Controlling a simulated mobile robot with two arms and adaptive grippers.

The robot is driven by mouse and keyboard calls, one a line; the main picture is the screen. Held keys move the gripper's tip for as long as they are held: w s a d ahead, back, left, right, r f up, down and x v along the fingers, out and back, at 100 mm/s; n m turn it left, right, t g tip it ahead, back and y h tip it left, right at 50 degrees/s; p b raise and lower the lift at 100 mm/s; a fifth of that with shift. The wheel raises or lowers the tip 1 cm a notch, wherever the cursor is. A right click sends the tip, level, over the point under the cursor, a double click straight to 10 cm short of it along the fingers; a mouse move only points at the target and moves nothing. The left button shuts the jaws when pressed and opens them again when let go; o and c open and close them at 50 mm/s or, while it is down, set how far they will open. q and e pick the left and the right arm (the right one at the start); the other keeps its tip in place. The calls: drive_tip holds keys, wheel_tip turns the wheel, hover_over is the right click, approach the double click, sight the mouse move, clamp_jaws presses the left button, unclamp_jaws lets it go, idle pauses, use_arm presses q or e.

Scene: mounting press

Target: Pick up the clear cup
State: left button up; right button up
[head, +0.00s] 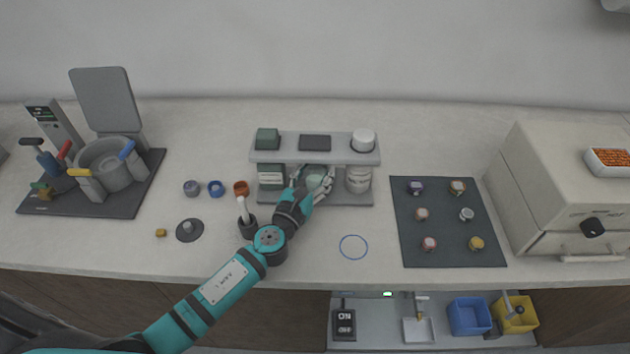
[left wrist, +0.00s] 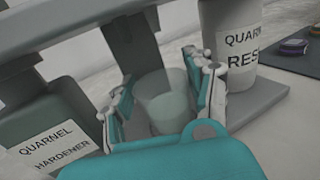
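The clear cup (left wrist: 163,103) stands upright on the lower level of a grey two-level shelf (head: 360,199), between the hardener container (left wrist: 45,135) and the resin container (left wrist: 232,50). In the head view the cup (head: 314,176) is partly covered by my gripper. My left gripper (left wrist: 160,80) reaches in under the upper shelf with its fingers spread, one on each side of the cup. A gap shows between the cup and the left-hand finger. The right-hand finger overlaps the cup's edge, and I cannot tell whether it touches. My right gripper is out of view.
The upper shelf (head: 343,157) hangs close over the gripper. A dark cup with a white stick (head: 247,224) stands beside my left arm. A dark mat (head: 447,240) with several small pieces lies to the right. The counter around the blue ring (head: 353,247) is clear.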

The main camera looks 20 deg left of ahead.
use_arm(q)
drive_tip(key=c, duration=0.7)
drive_tip(key=shift+r, duration=0.1)
